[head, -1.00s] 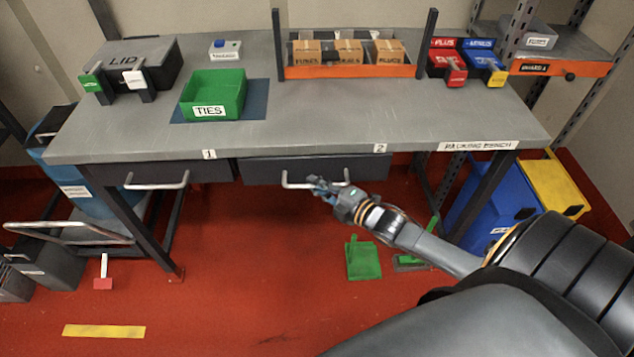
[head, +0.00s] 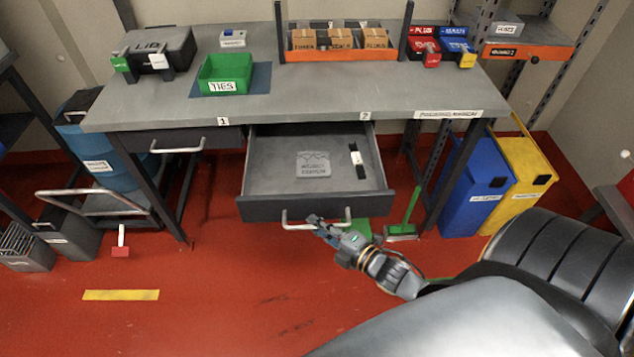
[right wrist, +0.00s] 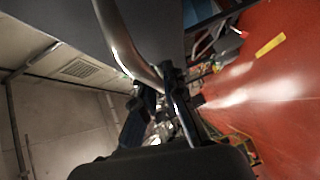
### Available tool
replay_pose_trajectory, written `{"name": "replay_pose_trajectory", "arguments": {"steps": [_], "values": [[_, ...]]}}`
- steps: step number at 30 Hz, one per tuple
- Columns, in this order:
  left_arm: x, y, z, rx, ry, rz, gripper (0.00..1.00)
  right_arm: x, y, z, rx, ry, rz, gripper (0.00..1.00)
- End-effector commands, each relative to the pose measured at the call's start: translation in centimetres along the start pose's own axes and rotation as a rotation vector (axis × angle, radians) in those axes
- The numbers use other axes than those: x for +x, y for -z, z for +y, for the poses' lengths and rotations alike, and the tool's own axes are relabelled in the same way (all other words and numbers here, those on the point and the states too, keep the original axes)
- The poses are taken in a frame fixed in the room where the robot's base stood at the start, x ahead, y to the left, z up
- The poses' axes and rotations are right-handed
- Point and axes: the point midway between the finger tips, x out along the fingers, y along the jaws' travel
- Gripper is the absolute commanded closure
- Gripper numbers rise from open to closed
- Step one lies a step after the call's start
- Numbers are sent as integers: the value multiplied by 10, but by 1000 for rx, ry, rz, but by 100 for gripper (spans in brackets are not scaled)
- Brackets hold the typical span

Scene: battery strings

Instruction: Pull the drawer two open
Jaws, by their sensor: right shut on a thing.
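Drawer two (head: 260,207) is pulled well out from under the bench, below the label "2". Its inside shows a grey flat item (head: 313,165) and a small black item with a white label (head: 357,164). My right gripper (head: 318,222) is shut on the silver handle (head: 290,224) at the drawer's front. The handle also shows close up in the right wrist view (right wrist: 122,42), running down to the fingers. My left gripper is not in view.
Drawer one (head: 142,141) is shut, left of drawer two. The bench top (head: 310,104) bears a green TIES bin (head: 224,76) and an orange-fronted rack (head: 340,54). Blue (head: 474,185) and yellow (head: 522,175) bins stand right. Red floor in front is open.

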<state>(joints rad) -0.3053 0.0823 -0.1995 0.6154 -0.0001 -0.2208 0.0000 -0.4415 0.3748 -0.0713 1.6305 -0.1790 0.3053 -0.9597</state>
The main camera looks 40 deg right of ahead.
Motion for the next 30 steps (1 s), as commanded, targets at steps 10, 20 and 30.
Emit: {"name": "replay_pose_trajectory", "arguments": {"steps": [10, 20, 30], "values": [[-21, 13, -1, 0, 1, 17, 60, -58, 57, -15, 4, 3, -3, 100], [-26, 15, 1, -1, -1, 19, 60, -86, 86, -24, 2, 1, -1, 100], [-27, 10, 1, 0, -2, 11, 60, -91, 90, -26, -1, 0, 0, 100]]}}
